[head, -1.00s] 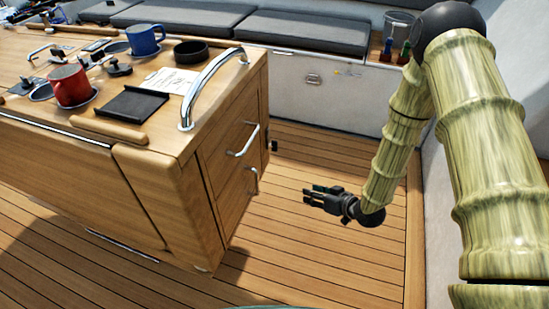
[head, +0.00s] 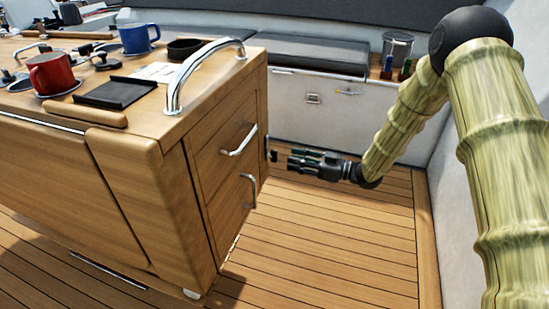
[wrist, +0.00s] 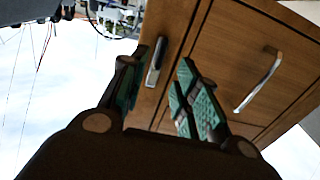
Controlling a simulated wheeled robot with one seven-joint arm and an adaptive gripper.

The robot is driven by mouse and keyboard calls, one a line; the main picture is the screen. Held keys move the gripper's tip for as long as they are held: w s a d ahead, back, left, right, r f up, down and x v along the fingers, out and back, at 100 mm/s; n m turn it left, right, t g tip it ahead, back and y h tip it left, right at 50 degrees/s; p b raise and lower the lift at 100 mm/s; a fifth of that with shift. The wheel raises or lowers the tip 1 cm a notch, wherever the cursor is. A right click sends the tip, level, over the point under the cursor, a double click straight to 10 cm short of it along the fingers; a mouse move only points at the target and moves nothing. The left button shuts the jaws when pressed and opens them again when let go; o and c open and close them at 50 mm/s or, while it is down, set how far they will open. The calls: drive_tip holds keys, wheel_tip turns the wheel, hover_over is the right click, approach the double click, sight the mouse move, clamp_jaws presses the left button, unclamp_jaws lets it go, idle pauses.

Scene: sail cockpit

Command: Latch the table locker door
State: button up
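The wooden table's end face has an upper panel with a metal handle (head: 239,140) and a lower panel with an upright metal handle (head: 251,190). Both panels look about flush with the face. A small dark latch piece (head: 272,152) stands at the far edge of this face. In the wrist view a dark and metal latch piece (wrist: 155,62) lies on the wooden edge, seen between my fingertips. My gripper (head: 291,160) points left at the latch from a short distance. Its fingers (wrist: 158,75) are apart with nothing held. Contact with the latch cannot be told.
A curved metal rail (head: 198,72) rises from the tabletop, which carries a red mug (head: 51,74), a blue mug (head: 139,38) and a black tray (head: 113,92). A grey-cushioned bench (head: 310,52) stands behind. The wooden deck (head: 330,235) right of the table is clear.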

sight(274, 155)
drive_tip(key=b+x, duration=0.1)
drive_tip(key=x, duration=0.7)
drive_tip(key=shift+f, duration=0.1)
clamp_jaws()
